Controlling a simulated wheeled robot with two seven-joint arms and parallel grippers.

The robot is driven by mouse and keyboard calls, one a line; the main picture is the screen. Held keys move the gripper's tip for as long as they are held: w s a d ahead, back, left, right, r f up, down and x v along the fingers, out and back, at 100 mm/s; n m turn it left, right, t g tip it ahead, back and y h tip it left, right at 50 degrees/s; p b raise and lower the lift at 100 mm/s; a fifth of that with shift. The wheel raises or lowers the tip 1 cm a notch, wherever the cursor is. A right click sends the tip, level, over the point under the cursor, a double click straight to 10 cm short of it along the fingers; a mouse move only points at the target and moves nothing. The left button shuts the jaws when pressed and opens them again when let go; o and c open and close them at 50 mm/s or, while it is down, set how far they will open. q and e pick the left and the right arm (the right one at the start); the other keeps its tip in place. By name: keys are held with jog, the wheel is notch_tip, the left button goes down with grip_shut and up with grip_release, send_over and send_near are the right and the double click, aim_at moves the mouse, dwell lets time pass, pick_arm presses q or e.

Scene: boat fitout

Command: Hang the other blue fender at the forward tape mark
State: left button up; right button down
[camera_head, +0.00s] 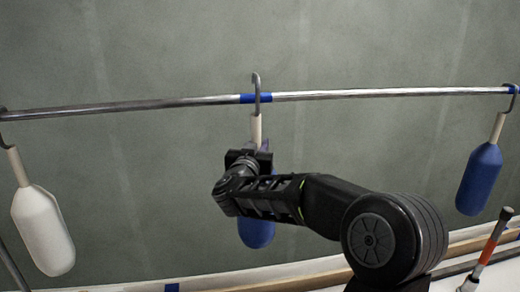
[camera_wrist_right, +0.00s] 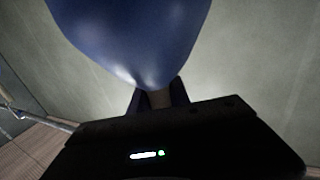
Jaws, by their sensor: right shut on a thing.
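My right gripper (camera_head: 254,154) is shut on the pale stem of a blue fender (camera_head: 257,234). My arm hides much of this fender, which hangs upright below the gripper. Its grey hook (camera_head: 256,82) rises above the rail (camera_head: 180,103) at the middle blue tape mark (camera_head: 248,98). I cannot tell whether the hook touches the rail. In the right wrist view the blue fender (camera_wrist_right: 135,35) fills the top, with its stem between the fingers (camera_wrist_right: 158,98). Another blue fender (camera_head: 480,179) hangs at the right blue tape mark (camera_head: 512,89). My left gripper is not in view.
A white fender (camera_head: 42,230) hangs from the rail at the far left. A red-and-black stick (camera_head: 490,245) stands at the lower right. A wooden edge (camera_head: 300,274) runs along the bottom. The rail is clear between the hanging fenders and the middle mark.

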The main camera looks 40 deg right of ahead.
jog(key=shift+w+d+r, duration=0.1)
jog(key=shift+w+d, duration=0.1)
jog(key=shift+w, duration=0.1)
jog(key=shift+f+b, duration=1)
jog(key=shift+f, duration=0.6)
jog(key=c, duration=1.4)
grip_release()
jog(key=shift+o, duration=1.3)
jog(key=shift+f, duration=0.1)
jog(key=shift+f, duration=0.1)
jog(key=shift+a, duration=0.1)
